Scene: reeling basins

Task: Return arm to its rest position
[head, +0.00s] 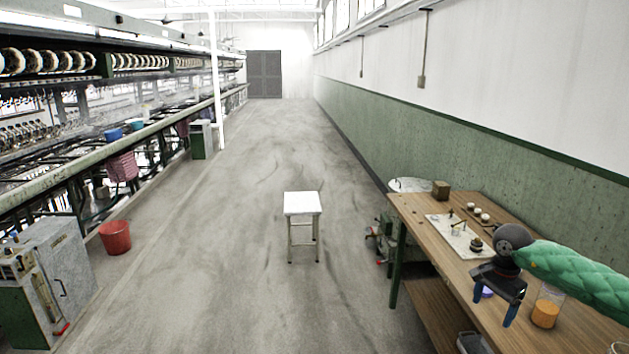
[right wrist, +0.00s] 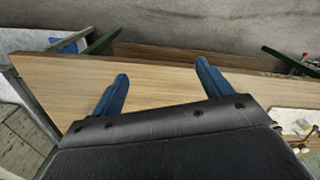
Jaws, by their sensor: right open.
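My right arm (head: 575,270), in a green quilted sleeve, comes in from the right over the wooden table. My right gripper (head: 493,306) is above the table's near part, with blue fingers pointing down. In the right wrist view the gripper (right wrist: 160,90) has its two blue fingers spread apart with nothing between them. Bare wooden tabletop (right wrist: 170,75) shows beyond and between the fingers. My left arm and gripper do not show in either view.
A beaker of orange contents (head: 545,312) stands close to the right gripper. A purple item (head: 487,292) is partly hidden behind it. A white board (head: 455,235) with small items lies farther back. A white stool (head: 303,204) stands in the otherwise open aisle.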

